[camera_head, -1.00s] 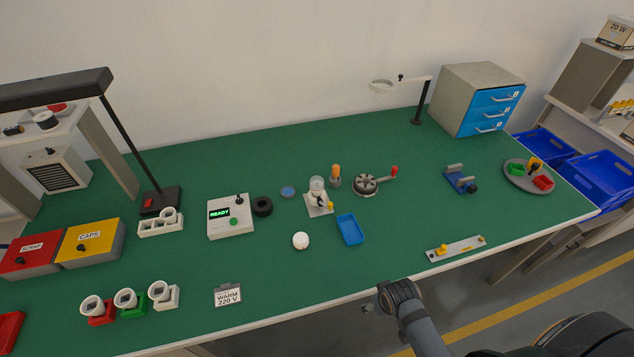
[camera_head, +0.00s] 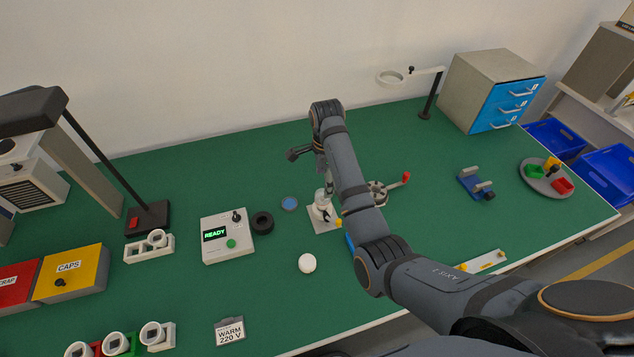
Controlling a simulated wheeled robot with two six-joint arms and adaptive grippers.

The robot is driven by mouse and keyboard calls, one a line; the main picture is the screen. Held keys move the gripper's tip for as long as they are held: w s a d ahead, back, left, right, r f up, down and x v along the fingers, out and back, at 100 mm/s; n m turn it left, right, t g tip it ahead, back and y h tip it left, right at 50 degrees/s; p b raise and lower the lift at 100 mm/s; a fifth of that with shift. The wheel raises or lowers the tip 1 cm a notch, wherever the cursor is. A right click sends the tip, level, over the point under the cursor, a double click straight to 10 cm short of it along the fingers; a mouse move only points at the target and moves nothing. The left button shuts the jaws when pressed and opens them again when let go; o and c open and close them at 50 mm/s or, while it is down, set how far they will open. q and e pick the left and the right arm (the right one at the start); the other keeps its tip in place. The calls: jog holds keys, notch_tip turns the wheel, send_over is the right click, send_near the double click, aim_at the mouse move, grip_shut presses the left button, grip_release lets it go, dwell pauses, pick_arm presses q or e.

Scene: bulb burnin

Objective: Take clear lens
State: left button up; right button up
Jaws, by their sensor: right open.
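My right arm reaches in from the lower right. Its gripper (camera_head: 322,172) is open and points down above a small white fixture (camera_head: 322,214). The fixture has a pale, glassy top close below the fingers, partly hidden by the gripper. I cannot tell whether this top is the clear lens. A small round blue disc (camera_head: 289,203) lies flat on the green bench to the left of the fixture. A white round dome (camera_head: 307,263) sits in front of it. My left gripper is not in view.
A grey box with a READY display (camera_head: 228,236) and a black ring (camera_head: 262,222) stand left of the gripper. A round dark fixture with a red-knobbed handle (camera_head: 404,177) is right of my arm. My arm mostly hides a blue tray (camera_head: 350,243).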

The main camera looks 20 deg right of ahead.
aim_at(322, 193)
jog(key=shift+w+a+r+m, duration=0.2)
jog(key=shift+w+r, duration=0.15)
jog(key=shift+w, duration=0.1)
jog(key=shift+w+a+r+m, duration=0.15)
jog(key=shift+w+r+m, duration=0.05)
jog(key=shift+w+r, duration=0.2)
jog(key=shift+s, duration=0.75)
notch_tip(322, 193, down, 3)
jog(key=shift+w+p, duration=0.1)
jog(key=shift+p, duration=0.45)
jog(key=shift+w+d+f+p, duration=0.15)
jog(key=shift+f+p, duration=0.1)
jog(key=shift+f, duration=0.35)
jog(key=shift+w+d+f+p, duration=0.1)
jog(key=shift+f+p, duration=0.1)
jog(key=shift+f, duration=0.4)
notch_tip(322, 193, down, 4)
jog(key=shift+w+d+r+p, duration=0.1)
jog(key=shift+w+p, duration=0.05)
jog(key=shift+p, duration=0.15)
jog(key=shift+f, duration=0.2)
jog(key=shift+r, duration=0.1)
jog(key=shift+c, duration=1.3)
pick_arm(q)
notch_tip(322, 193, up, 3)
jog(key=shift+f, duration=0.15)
pick_arm(e)
jog(key=c, duration=0.6)
